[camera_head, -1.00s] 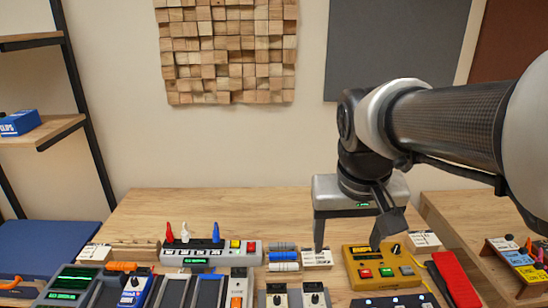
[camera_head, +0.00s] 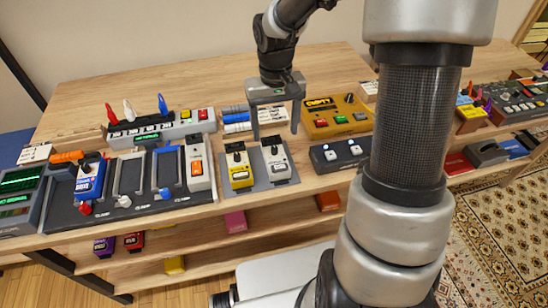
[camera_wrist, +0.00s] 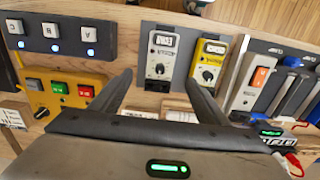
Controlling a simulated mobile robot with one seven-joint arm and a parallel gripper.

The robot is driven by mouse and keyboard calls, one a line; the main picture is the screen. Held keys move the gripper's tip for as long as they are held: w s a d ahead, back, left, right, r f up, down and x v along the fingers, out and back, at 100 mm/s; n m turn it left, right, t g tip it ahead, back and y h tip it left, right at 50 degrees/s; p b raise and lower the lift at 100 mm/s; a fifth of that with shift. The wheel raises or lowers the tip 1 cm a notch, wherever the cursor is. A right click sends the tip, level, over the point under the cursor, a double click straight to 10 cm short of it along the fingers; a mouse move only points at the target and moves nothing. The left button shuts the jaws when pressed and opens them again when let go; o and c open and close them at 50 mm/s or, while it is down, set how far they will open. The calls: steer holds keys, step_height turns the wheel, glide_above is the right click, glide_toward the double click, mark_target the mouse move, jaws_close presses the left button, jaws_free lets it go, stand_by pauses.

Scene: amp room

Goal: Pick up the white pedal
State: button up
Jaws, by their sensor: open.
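A white pedal (camera_head: 277,163) with a black knob lies on a grey board beside a yellow pedal (camera_head: 240,170) near the table's front edge. The white pedal also shows in the wrist view (camera_wrist: 160,57), between and beyond my fingertips, with the yellow pedal (camera_wrist: 208,62) to its right. My gripper (camera_head: 276,135) is open and empty, its fingers pointing down just behind the white pedal in the head view. In the wrist view my gripper (camera_wrist: 158,78) has one finger on each side of the view of the white pedal. It holds nothing.
A yellow box (camera_head: 335,117) with coloured buttons stands right of the gripper. A black footswitch (camera_head: 340,153) lies right of the white pedal. Another whitish pedal with an orange switch (camera_head: 199,167) sits left of the yellow pedal. The table's back (camera_head: 200,85) is clear.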

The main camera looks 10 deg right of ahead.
mark_target(275, 150)
step_height(275, 150, down, 5)
steer(key=shift+r+b, duration=0.1)
steer(key=shift+b, duration=0.3)
steer(key=shift+s+f+b, duration=0.2)
steer(key=shift+f+b, duration=0.4)
steer(key=shift+f, duration=2.4)
steer(key=shift+c, duration=0.2)
steer(key=shift+r, duration=0.1)
steer(key=c, duration=1.4)
